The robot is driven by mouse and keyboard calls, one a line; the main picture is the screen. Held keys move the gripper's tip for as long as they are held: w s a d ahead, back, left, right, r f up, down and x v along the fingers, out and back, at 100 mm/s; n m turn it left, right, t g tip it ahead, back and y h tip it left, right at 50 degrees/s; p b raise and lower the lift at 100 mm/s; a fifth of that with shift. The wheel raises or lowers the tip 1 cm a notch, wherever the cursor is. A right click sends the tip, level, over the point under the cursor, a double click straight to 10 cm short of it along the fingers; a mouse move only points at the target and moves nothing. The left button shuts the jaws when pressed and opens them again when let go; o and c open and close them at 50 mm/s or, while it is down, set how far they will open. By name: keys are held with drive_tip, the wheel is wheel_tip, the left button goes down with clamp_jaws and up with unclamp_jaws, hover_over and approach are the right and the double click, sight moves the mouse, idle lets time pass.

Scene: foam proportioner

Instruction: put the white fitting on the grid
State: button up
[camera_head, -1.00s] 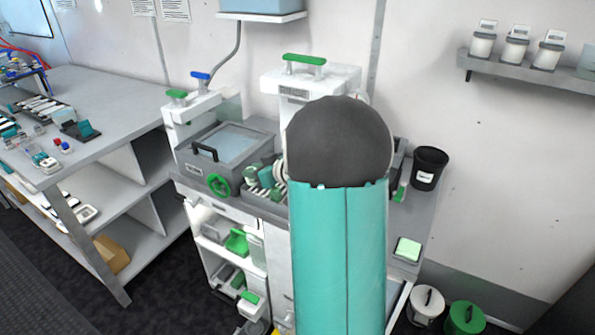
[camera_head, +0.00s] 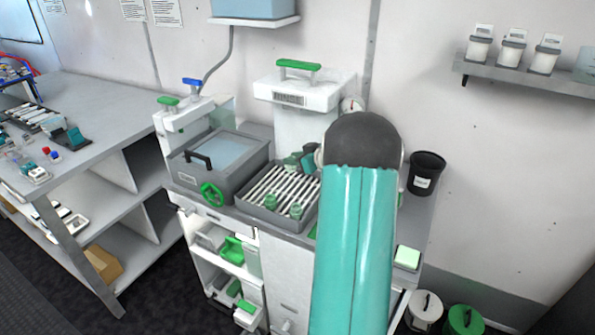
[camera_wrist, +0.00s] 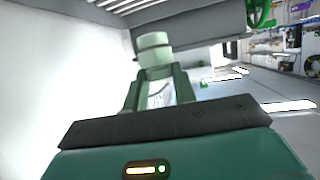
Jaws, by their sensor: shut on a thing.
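In the wrist view, my gripper (camera_wrist: 160,88) is shut on a pale, slightly greenish-white cylinder, the white fitting (camera_wrist: 153,48). The fitting sticks out beyond the fingertips. The grid (camera_head: 268,187) is a grey tray with white slats on the counter, beside the lidded grey box. Two green-tinted pieces stand on its slats. Slats also show at the top of the wrist view (camera_wrist: 125,5). In the head view, dark teal parts by the grid's back right corner look like my gripper (camera_head: 307,158). My arm covers part of that area, and the held fitting cannot be made out clearly there.
The grey box (camera_head: 215,160) with a handle and green wheel (camera_head: 212,194) borders the grid's left. A white column machine (camera_head: 300,110) stands behind. Much of the slat surface is clear.

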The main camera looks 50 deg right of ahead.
drive_tip(key=d+f, duration=0.1)
drive_tip(key=w+d+f, duration=0.1)
drive_tip(key=f, duration=0.1)
drive_tip(key=shift+w+d+f, duration=0.25)
drive_tip(key=shift+d+f, duration=0.1)
drive_tip(key=shift+d, duration=0.05)
drive_tip(key=shift+d+f, duration=0.1)
drive_tip(key=shift+f, duration=1.5)
drive_tip(key=shift+f, duration=0.15)
drive_tip(key=o, duration=0.9)
drive_tip(key=shift+o, duration=0.2)
drive_tip(key=shift+s+r, duration=0.2)
drive_tip(key=shift+r, duration=0.05)
drive_tip(key=v, duration=1.1)
drive_tip(key=shift+s, duration=0.2)
